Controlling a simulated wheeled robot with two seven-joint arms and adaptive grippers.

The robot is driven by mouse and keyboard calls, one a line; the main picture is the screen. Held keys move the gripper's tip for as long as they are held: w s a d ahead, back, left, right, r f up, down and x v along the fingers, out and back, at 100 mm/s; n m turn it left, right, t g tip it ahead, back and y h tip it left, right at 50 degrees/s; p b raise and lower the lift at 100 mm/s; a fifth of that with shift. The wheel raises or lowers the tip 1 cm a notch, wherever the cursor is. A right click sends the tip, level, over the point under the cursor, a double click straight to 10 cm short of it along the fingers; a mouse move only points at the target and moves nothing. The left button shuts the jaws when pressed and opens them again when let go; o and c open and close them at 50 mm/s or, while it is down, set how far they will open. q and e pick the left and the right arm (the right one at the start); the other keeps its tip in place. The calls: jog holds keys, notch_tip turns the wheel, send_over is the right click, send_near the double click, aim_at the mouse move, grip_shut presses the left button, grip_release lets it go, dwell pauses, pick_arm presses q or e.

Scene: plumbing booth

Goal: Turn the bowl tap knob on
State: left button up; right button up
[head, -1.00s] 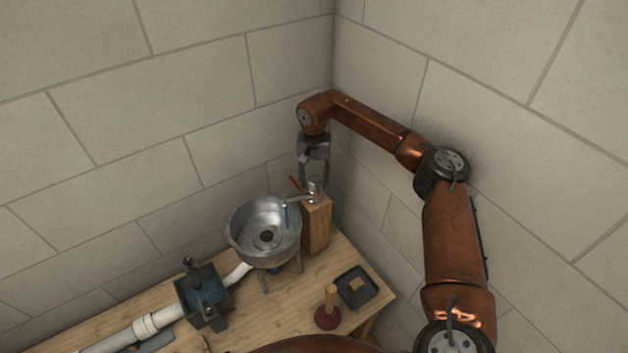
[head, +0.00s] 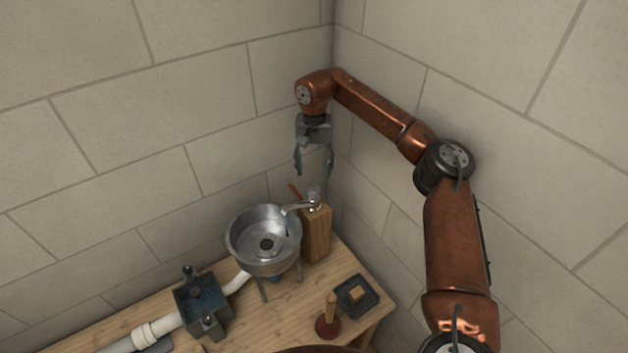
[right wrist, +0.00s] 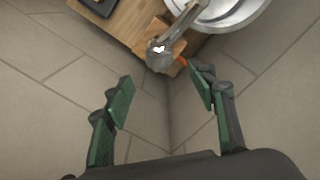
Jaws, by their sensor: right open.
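The metal bowl (head: 248,241) stands on thin legs on the bench. The metal tap (head: 313,197) is on an upright wooden block (head: 318,235) beside it, its spout over the bowl. A small orange-red lever (head: 296,190) sticks out at the tap; it also shows in the right wrist view (right wrist: 181,61). A thin bluish streak shows below the spout; I cannot tell if it is water. My right gripper (head: 314,173) is open and empty just above the tap, apart from it. In the right wrist view the tap top (right wrist: 157,48) lies beyond the spread fingers (right wrist: 162,86). My left gripper is out of view.
A blue-black vise (head: 203,303) and white pipe (head: 158,328) are left of the bowl. A wooden-handled plunger (head: 328,318) and black tray (head: 349,304) with a small block are at the front right. Block walls stand close behind and right of the tap.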

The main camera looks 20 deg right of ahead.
jog(key=shift+r, duration=1.5)
